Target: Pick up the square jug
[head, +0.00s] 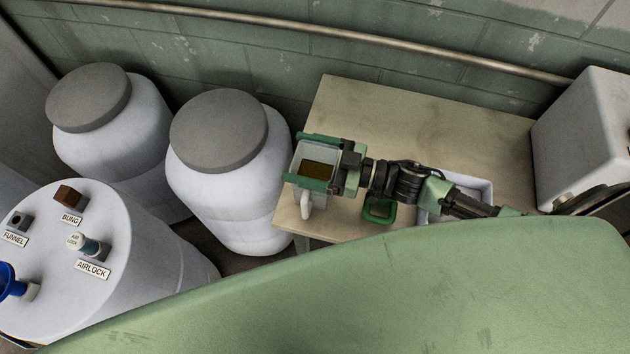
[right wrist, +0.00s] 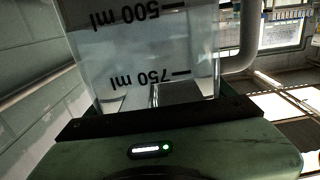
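The square jug (head: 319,170) is a clear, square-sided vessel with a pale handle (head: 306,205) pointing to the front. It is at the left end of the table, and something brown shows through its open top. My right gripper (head: 312,160) reaches it from the right, with one green finger along its back side and one along its front side. Both fingers appear to lie against the walls. In the right wrist view the jug (right wrist: 145,55) fills the middle, with 500 ml and 750 ml marks upside down. I cannot tell whether its base touches the table. My left gripper is not in view.
The wooden table (head: 400,120) has clear room at the back. A green-framed item (head: 380,211) and a white tray (head: 478,186) are partly hidden by my right arm. Grey-lidded white drums (head: 225,190) stand close on the left. A white box-shaped machine (head: 590,125) is at right.

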